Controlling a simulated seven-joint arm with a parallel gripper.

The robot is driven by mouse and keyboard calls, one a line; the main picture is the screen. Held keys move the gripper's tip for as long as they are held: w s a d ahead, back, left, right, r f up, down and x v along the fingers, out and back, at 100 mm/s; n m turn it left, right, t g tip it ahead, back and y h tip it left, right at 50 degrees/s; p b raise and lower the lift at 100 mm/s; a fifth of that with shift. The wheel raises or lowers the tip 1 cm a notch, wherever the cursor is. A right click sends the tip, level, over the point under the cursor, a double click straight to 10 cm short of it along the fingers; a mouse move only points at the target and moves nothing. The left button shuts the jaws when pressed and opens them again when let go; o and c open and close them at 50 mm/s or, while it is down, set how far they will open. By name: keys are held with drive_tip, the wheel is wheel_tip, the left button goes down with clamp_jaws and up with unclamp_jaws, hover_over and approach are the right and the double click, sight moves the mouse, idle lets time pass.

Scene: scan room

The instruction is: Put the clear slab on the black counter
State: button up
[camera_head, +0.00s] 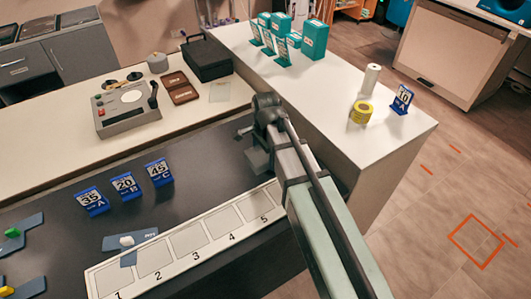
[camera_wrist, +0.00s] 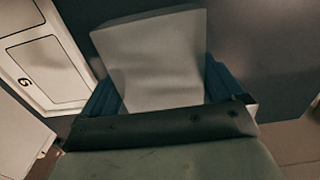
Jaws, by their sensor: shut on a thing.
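My gripper (camera_wrist: 158,88) is shut on a pale, greyish slab (camera_wrist: 150,50) with a smooth face, held between its blue fingers in the wrist view. The slab looks like the clear slab, though its clearness is hard to judge. The dark counter surface (camera_wrist: 265,45) shows behind the slab in the wrist view. I cannot tell whether the slab touches it.
The white numbered strip (camera_head: 135,287) runs along the front of the black counter. Blue number signs (camera_head: 125,186) stand behind it. A grey device (camera_head: 128,108), a black case (camera_head: 206,60) and a pale flat square (camera_head: 219,91) sit on the light counter. Yellow tape (camera_head: 361,112) sits at right.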

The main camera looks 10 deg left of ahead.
drive_tip(key=o, duration=1.1)
drive_tip(key=shift+r, duration=0.1)
drive_tip(key=shift+r, duration=6)
